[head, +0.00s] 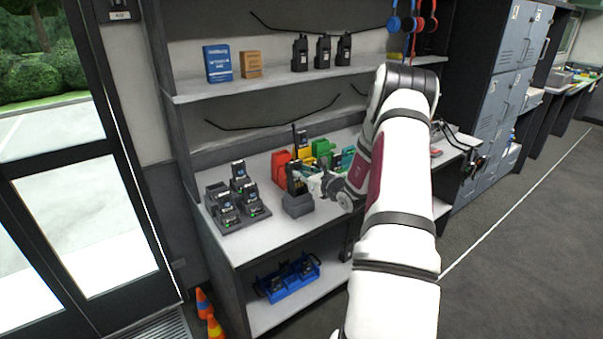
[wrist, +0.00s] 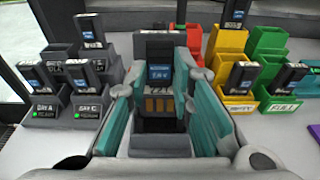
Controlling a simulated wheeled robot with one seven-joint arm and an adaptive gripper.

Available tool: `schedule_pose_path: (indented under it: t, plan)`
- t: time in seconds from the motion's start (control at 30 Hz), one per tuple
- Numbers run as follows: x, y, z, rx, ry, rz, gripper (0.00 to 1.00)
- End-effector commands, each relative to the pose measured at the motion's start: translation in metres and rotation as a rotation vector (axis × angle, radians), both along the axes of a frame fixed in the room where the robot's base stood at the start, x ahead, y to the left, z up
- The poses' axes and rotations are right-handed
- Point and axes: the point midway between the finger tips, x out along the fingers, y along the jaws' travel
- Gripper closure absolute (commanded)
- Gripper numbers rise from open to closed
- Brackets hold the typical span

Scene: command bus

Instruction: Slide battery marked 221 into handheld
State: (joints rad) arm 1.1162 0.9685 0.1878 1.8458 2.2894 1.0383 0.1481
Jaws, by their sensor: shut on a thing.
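My gripper (head: 316,184) is at the grey holder (head: 298,204) near the front of the shelf. The dark handheld (head: 293,176), with its antenna up, stands upright in this holder. In the wrist view the teal fingers of my gripper (wrist: 162,112) lie on both sides of a dark battery (wrist: 159,72) with a blue label and are shut on it.
Grey chargers (head: 238,200) with several batteries stand at left. Red (head: 281,165), yellow and green (head: 323,150) bins stand behind and to the right. Several radios (head: 323,51) stand on the upper shelf. A blue tray (head: 290,283) sits on the lower shelf.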

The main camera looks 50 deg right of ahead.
Motion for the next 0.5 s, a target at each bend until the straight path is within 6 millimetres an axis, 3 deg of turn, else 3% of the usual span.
schedule_pose_path:
  t: [0.5]
  plan:
    - [-0.004,0.0,-0.022,0.0,0.0,-0.001,1.0]
